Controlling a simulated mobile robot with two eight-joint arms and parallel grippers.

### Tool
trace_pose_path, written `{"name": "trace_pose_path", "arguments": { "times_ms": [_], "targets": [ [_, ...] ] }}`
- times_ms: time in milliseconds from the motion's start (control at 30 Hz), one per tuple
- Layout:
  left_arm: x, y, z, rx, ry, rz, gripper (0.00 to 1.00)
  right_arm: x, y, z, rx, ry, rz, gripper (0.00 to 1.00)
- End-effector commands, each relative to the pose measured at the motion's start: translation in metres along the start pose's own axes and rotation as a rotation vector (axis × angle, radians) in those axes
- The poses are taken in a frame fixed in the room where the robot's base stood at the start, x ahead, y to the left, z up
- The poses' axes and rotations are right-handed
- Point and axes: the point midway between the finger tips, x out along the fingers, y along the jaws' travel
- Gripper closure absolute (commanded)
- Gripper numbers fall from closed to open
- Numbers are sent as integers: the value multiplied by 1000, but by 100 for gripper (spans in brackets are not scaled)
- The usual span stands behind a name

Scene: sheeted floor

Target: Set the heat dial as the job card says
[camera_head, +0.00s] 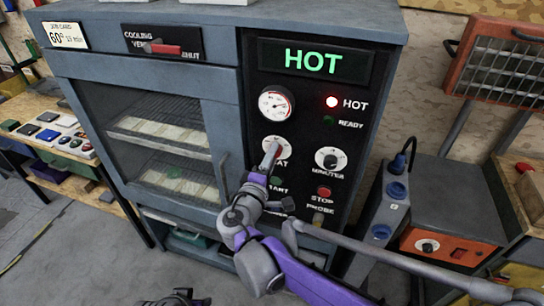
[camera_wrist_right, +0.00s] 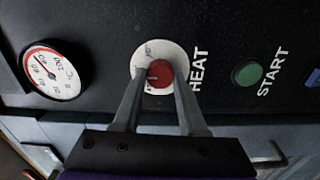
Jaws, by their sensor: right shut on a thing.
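The job card (camera_head: 66,36) at the oven's upper left reads 60° with a smaller minutes figure that is hard to read. The heat dial (camera_head: 277,147) is a red knob on a white scale plate, left of the minutes dial (camera_head: 331,159). My right gripper (camera_head: 268,162) is at the heat dial. In the right wrist view its fingers (camera_wrist_right: 160,80) are shut on the red knob (camera_wrist_right: 159,72), one on each side. The fingers partly cover the scale, so the setting cannot be read. A dark part of my left gripper (camera_head: 176,299) shows at the bottom edge.
The display (camera_head: 314,60) reads HOT and the red hot lamp (camera_head: 332,102) is lit. The round gauge (camera_head: 276,103) sits above the heat dial. The green start button (camera_wrist_right: 247,73) and red stop button (camera_head: 324,191) are close by. The oven door (camera_head: 222,165) is closed.

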Motion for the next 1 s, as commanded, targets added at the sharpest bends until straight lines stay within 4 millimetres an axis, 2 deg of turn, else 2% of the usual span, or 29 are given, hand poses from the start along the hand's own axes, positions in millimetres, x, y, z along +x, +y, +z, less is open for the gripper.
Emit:
{"name": "trace_pose_path", "arguments": {
  "times_ms": [233, 700, 733, 867, 1000],
  "targets": [
    [0, 0, 0, 0, 0, 0, 50, 0, 0, 0, -61, -1, 0, 100],
    [0, 0, 0, 0, 0, 0, 50, 0, 0, 0, -70, -1, -1, 100],
    [0, 0, 0, 0, 0, 0, 50, 0, 0, 0, -70, -1, -1, 53],
    [0, 0, 0, 0, 0, 0, 50, 0, 0, 0, -70, 0, 0, 30],
    [0, 0, 0, 0, 0, 0, 50, 0, 0, 0, -70, 0, 0, 29]
  ]
}}
